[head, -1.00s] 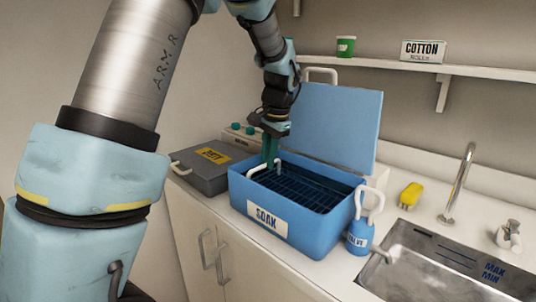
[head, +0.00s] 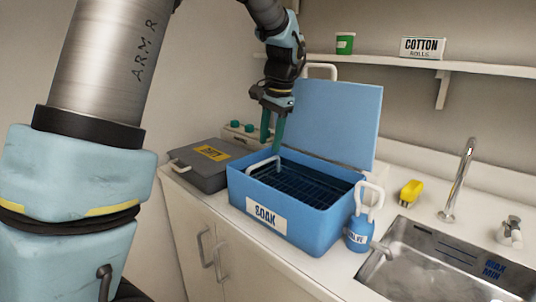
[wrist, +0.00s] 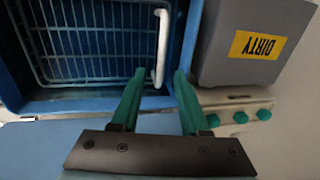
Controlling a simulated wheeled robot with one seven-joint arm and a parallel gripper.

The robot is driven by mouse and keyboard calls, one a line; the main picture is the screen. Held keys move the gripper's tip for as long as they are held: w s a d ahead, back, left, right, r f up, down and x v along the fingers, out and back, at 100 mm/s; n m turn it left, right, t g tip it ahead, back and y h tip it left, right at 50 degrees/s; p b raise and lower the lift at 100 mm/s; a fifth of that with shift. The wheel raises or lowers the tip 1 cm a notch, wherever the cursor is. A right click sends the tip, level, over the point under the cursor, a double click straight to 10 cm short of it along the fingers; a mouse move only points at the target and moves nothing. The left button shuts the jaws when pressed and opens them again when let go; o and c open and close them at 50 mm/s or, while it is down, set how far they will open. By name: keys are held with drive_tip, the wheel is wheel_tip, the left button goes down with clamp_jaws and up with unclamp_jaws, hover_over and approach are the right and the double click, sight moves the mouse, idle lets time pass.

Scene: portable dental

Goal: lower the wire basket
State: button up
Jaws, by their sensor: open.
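The wire basket (head: 306,185) sits down inside the blue box labelled SOAK (head: 309,228), whose lid (head: 335,125) stands open at the back. The basket's white handle (head: 262,164) rises at the left end; it also shows in the wrist view (wrist: 160,48), with the basket's wire grid (wrist: 100,42) to its left. My gripper (head: 273,152) is above the box's back left part, near the handle, with its green fingers apart and empty. In the wrist view the gripper (wrist: 160,75) shows the handle's near end close to the gap between its fingertips; I cannot tell whether they touch.
A grey box labelled DIRTY (head: 208,165) stands left of the blue box. A yellow item (head: 411,191) lies behind. A shelf (head: 400,62) runs above.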

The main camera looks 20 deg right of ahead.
drive_tip(key=r, duration=0.3)
drive_tip(key=s+r, duration=0.1)
drive_tip(key=r, duration=0.1)
drive_tip(key=shift+d+r, duration=0.15)
drive_tip(key=shift+d, duration=0.1)
